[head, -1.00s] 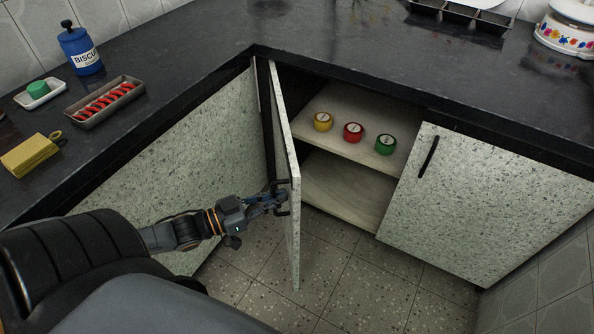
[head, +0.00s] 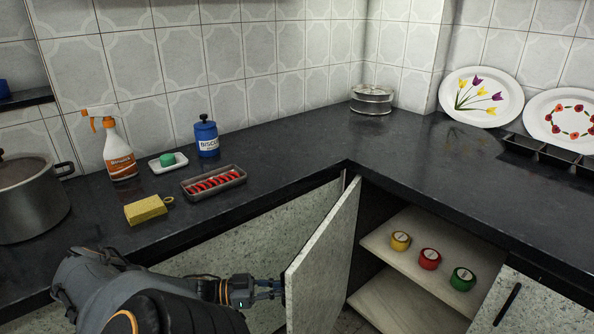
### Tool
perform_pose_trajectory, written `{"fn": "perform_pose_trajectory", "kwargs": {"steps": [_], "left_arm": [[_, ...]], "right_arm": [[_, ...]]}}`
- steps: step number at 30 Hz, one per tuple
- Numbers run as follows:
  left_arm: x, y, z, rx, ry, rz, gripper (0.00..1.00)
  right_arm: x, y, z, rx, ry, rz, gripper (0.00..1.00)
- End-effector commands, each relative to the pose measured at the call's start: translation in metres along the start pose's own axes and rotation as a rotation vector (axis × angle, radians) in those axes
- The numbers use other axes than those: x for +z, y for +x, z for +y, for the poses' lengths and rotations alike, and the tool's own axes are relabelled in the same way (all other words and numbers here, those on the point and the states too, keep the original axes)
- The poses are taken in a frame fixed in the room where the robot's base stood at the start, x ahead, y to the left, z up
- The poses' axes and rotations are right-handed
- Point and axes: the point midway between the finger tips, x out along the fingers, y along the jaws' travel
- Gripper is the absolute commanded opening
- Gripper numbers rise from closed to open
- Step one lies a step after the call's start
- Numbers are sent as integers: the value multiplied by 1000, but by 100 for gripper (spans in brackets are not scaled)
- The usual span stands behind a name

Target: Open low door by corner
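The low door (head: 326,262) by the corner is speckled pale stone-like and stands swung wide open, hinged at its left side near the counter corner. Its edge faces me and the cupboard interior (head: 408,262) shows to its right. My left gripper (head: 278,290) is at the door's outer left face, near its free edge; its fingertips and the door handle are largely hidden, so I cannot tell whether it grips the handle. My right gripper is not in view.
A yellow tin (head: 401,241), a red tin (head: 429,259) and a green tin (head: 463,279) stand on the cupboard shelf. A closed door (head: 536,305) is at right. The counter holds a pot (head: 30,203), spray bottle (head: 118,152), sponge (head: 146,210) and tray (head: 214,183).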

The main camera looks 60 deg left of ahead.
Motion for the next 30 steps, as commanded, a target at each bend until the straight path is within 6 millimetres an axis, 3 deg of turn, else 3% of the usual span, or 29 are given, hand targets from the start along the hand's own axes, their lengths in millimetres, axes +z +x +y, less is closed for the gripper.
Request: {"fn": "perform_pose_trajectory", "kwargs": {"steps": [11, 12, 14, 25, 30], "left_arm": [[5, -5, 5, 6, -10, -10, 0], [5, -5, 5, 6, -10, -10, 13], [5, -5, 4, 6, -9, -10, 25], [1, -3, 1, 2, -3, -5, 25], [-12, -4, 1, 2, -3, -6, 25]], "right_arm": [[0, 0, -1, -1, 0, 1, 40], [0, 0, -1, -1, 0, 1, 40], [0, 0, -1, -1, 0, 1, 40], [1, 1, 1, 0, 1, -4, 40], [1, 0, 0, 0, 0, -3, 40]]}}
